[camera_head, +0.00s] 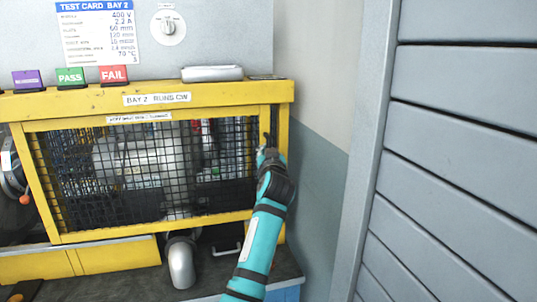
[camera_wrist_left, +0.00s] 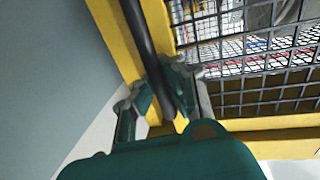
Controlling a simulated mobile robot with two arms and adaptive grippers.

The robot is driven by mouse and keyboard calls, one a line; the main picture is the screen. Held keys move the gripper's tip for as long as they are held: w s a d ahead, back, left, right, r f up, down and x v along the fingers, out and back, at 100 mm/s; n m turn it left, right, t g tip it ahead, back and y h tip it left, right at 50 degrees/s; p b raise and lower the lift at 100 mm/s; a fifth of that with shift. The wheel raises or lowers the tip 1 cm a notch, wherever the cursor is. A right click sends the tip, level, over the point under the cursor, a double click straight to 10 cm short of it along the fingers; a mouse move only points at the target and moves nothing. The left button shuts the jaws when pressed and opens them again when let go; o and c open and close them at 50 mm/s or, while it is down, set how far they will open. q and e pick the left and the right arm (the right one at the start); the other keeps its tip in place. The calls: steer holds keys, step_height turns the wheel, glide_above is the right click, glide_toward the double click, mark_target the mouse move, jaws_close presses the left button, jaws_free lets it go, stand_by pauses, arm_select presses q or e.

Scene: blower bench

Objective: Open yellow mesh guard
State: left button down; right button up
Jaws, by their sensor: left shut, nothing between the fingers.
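The yellow mesh guard (camera_head: 140,175) is a yellow frame with dark wire mesh, lying flat across the bay front and looking closed. It also shows in the left wrist view (camera_wrist_left: 262,98). A black bar handle (camera_head: 273,122) runs upright at its right side, and it crosses the left wrist view (camera_wrist_left: 143,42). My left gripper (camera_head: 268,155) is at the lower part of this handle. My right gripper is not in view.
A grey wall and a slatted grey panel (camera_head: 470,130) stand close on the right of my arm. Purple, PASS and FAIL blocks (camera_head: 70,77) and a grey bar-shaped object (camera_head: 212,73) sit on top of the yellow housing. A metal pipe elbow (camera_head: 181,262) sticks out below the guard.

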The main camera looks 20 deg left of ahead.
arm_select(q)
steer(key=c, duration=1.4)
jaws_free()
steer(key=shift+s+d+f, duration=0.15)
steer(key=shift+s+d, duration=0.05)
steer(key=shift+d, duration=0.15)
steer(key=shift+c, duration=0.2)
steer(key=shift+o, duration=0.5)
steer(key=shift+w+a, duration=0.1)
steer(key=shift+a, duration=0.1)
steer(key=v, duration=0.7)
steer(key=shift+s, duration=0.3)
steer(key=shift+d, duration=0.1)
